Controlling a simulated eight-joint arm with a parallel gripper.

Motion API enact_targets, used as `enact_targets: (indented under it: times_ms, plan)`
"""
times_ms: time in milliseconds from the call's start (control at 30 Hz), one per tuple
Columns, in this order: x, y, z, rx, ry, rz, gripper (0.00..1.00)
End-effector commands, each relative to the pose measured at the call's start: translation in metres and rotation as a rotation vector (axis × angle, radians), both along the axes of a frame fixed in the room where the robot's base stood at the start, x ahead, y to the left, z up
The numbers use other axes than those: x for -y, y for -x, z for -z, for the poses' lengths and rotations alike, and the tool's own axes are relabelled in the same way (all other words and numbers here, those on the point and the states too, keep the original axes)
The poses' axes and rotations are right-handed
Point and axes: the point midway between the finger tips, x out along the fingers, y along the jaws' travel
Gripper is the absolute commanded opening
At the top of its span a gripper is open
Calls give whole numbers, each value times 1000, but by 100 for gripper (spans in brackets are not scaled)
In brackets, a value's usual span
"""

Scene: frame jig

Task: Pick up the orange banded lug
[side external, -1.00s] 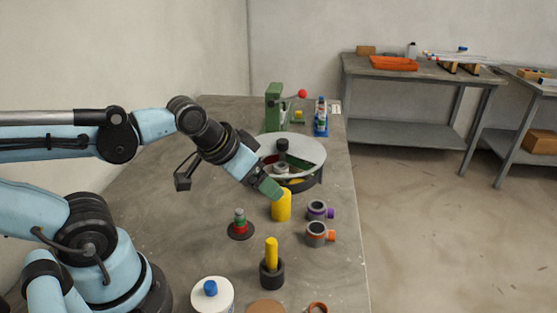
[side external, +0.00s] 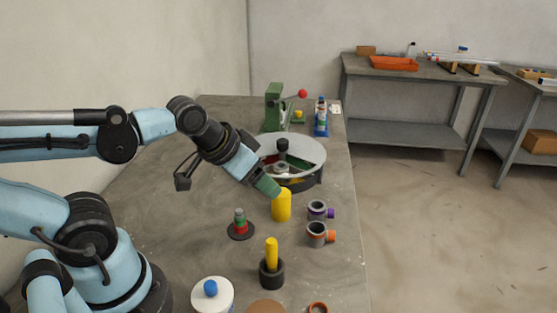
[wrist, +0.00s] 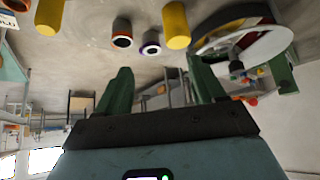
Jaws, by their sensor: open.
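The orange banded lug (side external: 316,234) is a dark grey ring with an orange stub on its right side. It sits on the bench near the right edge. In the wrist view a dark piece with an orange-red end (wrist: 122,36) looks like this lug, beyond the left finger. My gripper (side external: 268,188) is open, with nothing between its green fingers, which also show in the wrist view (wrist: 162,80). It is up and to the left of the lug, apart from it, by the top of a yellow cylinder (side external: 281,207).
A similar purple lug (side external: 317,210) sits just behind the orange one. A round carousel (side external: 312,152) stands behind the gripper. A yellow peg in a dark cup (side external: 271,272) and a red-green stack (side external: 240,226) stand nearer. The bench is bare left of the stack.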

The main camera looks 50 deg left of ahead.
Motion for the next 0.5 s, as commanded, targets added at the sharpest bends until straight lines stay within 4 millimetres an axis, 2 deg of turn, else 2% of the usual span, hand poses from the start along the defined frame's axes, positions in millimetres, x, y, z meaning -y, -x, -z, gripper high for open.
enact_targets:
  times_ms: [33, 67, 367, 500]
  plan:
    - [0, 0, 0, 0, 0, 0, 61]
    - [0, 0, 0, 0, 0, 0, 56]
    - [0, 0, 0, -3, 0, 2, 56]
    - [5, -7, -5, -47, -8, 29, 56]
